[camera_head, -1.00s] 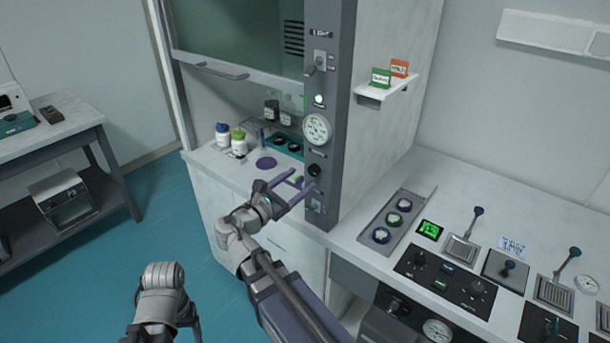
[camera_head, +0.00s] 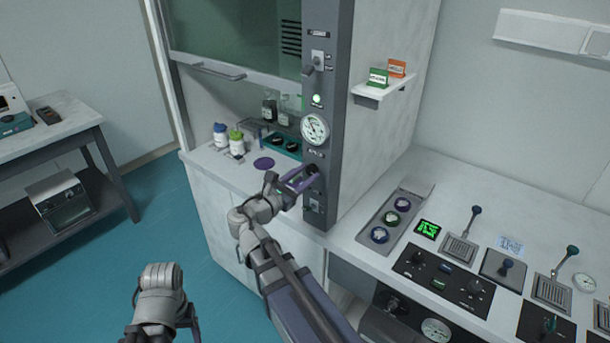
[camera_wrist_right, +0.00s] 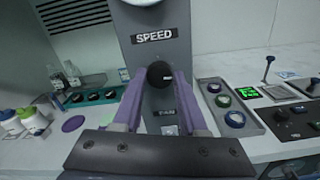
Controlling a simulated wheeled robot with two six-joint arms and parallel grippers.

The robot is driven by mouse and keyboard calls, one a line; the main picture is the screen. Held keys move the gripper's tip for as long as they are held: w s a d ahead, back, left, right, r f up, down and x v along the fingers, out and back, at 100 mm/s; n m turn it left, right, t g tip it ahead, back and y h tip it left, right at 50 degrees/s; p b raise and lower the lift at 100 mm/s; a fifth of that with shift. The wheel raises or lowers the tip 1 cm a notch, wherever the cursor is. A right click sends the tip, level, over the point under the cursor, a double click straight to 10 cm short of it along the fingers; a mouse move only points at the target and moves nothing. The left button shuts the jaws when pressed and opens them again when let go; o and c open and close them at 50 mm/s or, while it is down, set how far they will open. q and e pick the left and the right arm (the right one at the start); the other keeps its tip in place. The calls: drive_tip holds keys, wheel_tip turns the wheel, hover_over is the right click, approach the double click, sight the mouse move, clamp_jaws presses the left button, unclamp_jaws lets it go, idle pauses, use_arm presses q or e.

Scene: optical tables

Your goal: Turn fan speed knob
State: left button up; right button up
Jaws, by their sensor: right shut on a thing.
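The fan speed knob (camera_wrist_right: 160,74) is a round black knob on the grey front post of the fume hood, below a label reading SPEED (camera_wrist_right: 154,38). My right gripper (camera_wrist_right: 161,82) has its two purple fingers on either side of the knob and is shut on it. In the head view the right gripper (camera_head: 304,178) reaches the post from the lower left, and the knob (camera_head: 313,169) is partly hidden by the fingers. My left gripper (camera_head: 190,318) is low at the left of the head view, away from the hood, and its fingertips are mostly hidden.
A round gauge (camera_head: 315,129) and a light switch (camera_head: 311,69) sit above the knob on the post. Another switch (camera_head: 314,204) is below it. Bottles (camera_head: 236,143) stand inside the hood. Control panels (camera_head: 443,281) cover the right bench.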

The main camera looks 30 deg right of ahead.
clamp_jaws()
drive_tip(key=shift+m, duration=2.9)
drive_tip(key=o, duration=0.6)
unclamp_jaws()
